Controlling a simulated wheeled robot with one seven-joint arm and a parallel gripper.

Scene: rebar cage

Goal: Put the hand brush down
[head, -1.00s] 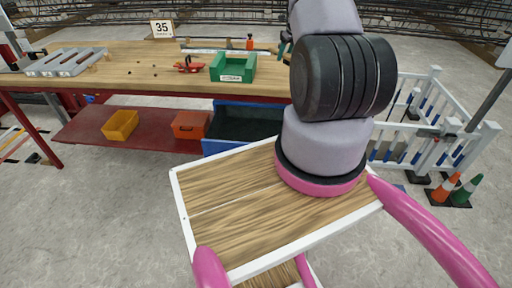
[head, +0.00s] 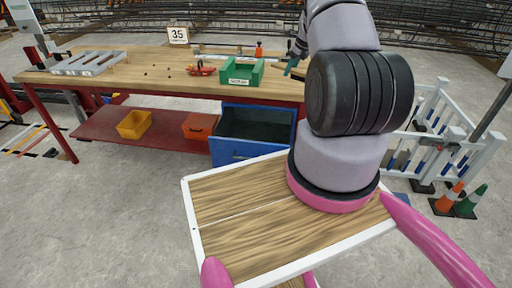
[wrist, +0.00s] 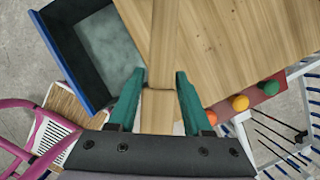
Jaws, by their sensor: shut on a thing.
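In the wrist view, the wooden handle of the hand brush (wrist: 160,106) lies between the two teal fingers of my gripper (wrist: 160,84), which are shut on it. The handle's wood blends with the workbench top (wrist: 225,45) below, so its outline is unclear. Bristles are not visible. I cannot tell whether the brush touches the top.
An open blue drawer (head: 236,151) juts out below the bench front; it also shows in the wrist view (wrist: 62,52). A green bin (head: 242,73), red pliers-like tool (head: 201,69), grey tray (head: 90,64) and sign (head: 178,35) stand on the bench. A white fence (head: 440,100) stands right.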

